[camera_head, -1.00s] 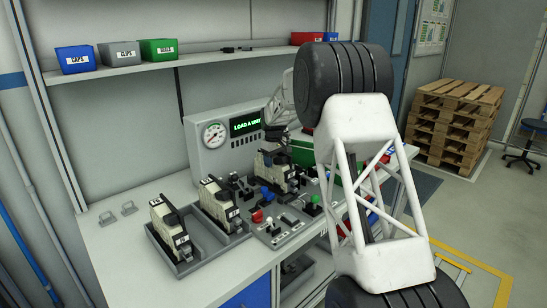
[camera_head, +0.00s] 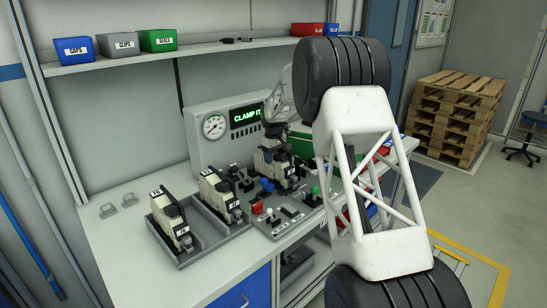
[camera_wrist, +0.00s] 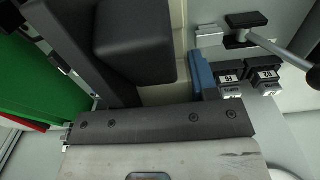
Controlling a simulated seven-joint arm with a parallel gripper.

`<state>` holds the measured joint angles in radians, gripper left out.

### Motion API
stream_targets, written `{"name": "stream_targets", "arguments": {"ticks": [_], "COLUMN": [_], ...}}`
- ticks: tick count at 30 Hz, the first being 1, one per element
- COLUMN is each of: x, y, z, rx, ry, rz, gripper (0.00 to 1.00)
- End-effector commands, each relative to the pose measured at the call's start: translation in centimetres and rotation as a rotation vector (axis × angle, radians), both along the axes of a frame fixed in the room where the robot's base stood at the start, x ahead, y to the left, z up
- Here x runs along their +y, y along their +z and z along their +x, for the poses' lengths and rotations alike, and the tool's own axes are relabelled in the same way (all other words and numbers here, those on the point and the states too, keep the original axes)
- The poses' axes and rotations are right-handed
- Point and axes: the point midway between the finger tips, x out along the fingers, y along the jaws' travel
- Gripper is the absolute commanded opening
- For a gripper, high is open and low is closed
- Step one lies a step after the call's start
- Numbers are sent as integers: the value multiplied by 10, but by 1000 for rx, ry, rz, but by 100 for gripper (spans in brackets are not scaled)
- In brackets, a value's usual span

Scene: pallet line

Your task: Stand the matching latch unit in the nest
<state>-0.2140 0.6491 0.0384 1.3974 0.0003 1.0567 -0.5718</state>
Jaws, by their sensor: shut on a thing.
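A latch unit (camera_head: 265,163) with a cream and black body stands upright in the nest area of the fixture plate. My gripper (camera_head: 274,131) is above it and shut on its upper part. In the wrist view, a black block (camera_wrist: 135,42) and a cream surface (camera_wrist: 160,95) of the held unit fill the middle, close to a blue part (camera_wrist: 202,74). The nest itself is mostly hidden by the unit. Two similar latch units, a left one (camera_head: 171,222) and a right one (camera_head: 219,196), stand in a grey tray (camera_head: 205,238).
Labelled bins (camera_head: 117,45) line the shelf above. The bench's left end is mostly clear.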

Motion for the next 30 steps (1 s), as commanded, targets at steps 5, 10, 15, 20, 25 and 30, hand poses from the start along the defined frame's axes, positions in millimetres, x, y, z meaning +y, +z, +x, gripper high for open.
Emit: {"name": "stream_targets", "arguments": {"ticks": [5, 10, 15, 20, 25, 30], "x": [0, 0, 0, 0, 0, 0], "y": [1, 0, 0, 3, 16, 36], "z": [0, 0, 0, 0, 0, 0], "rx": [-1, 0, 1, 0, -1, -1], "ry": [0, 0, 0, 0, 0, 0], "rz": [1, 0, -1, 0, 0, 0], "gripper": [69, 84, 84, 84, 84, 84]}}
